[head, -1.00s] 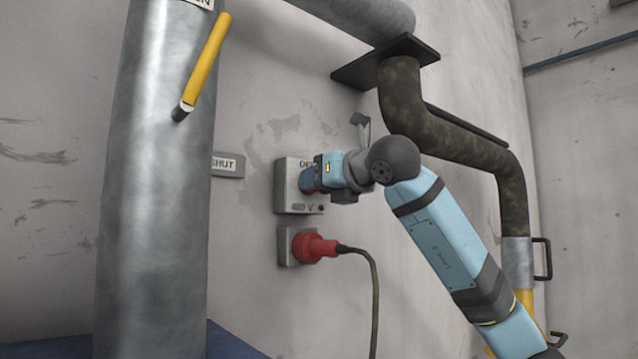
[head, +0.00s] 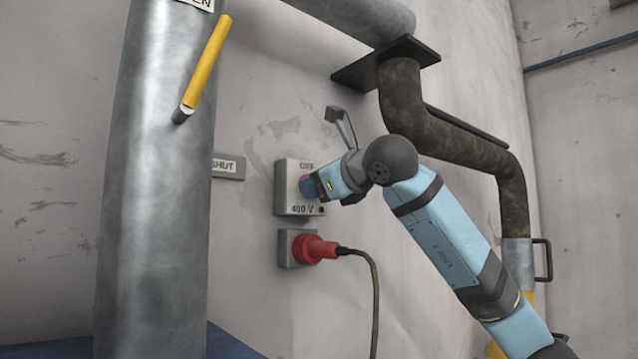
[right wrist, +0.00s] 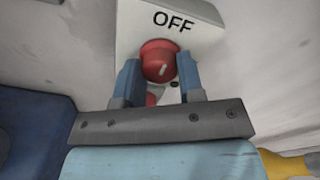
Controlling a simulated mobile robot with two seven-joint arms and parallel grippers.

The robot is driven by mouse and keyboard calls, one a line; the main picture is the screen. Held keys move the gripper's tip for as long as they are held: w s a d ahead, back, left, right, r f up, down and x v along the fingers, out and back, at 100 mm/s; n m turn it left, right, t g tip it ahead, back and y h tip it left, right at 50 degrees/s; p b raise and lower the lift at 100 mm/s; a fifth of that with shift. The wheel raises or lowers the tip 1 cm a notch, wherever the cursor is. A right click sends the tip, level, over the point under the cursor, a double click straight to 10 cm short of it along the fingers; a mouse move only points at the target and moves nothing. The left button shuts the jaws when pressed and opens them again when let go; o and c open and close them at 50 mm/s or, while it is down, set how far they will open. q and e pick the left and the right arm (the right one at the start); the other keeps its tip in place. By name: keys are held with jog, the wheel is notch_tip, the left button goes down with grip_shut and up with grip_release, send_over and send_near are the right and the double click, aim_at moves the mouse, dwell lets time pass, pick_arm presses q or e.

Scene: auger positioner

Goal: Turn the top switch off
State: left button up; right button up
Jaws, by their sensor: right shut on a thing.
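The top switch is a red round knob (right wrist: 160,62) with a white mark, on a grey switch box (head: 287,188) on the wall. The box reads "OFF" above the knob and "400 V" below it. In the right wrist view the knob sits between the two blue fingers of my right gripper (right wrist: 158,82), which is shut on it. In the head view my right gripper (head: 312,187) covers most of the knob. The white mark on the knob is nearly upright in the wrist view, leaning slightly. My left gripper is in neither view.
A red plug (head: 314,248) with a dark cable sits in a socket just below the switch box. A thick grey pipe (head: 150,180) with a yellow lever (head: 207,65) stands at the left. A "SHUT" sign (head: 228,166) is on the wall. A dark bent pipe (head: 460,140) runs at the right.

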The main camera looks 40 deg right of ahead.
dwell(0.3)
jog(key=o, duration=0.9)
jog(key=s+b, duration=0.1)
jog(key=s, duration=0.8)
jog(key=s+d+r+b, duration=0.1)
jog(key=s, duration=0.3)
jog(key=shift+s+b, duration=0.3)
jog(key=shift+s, duration=0.05)
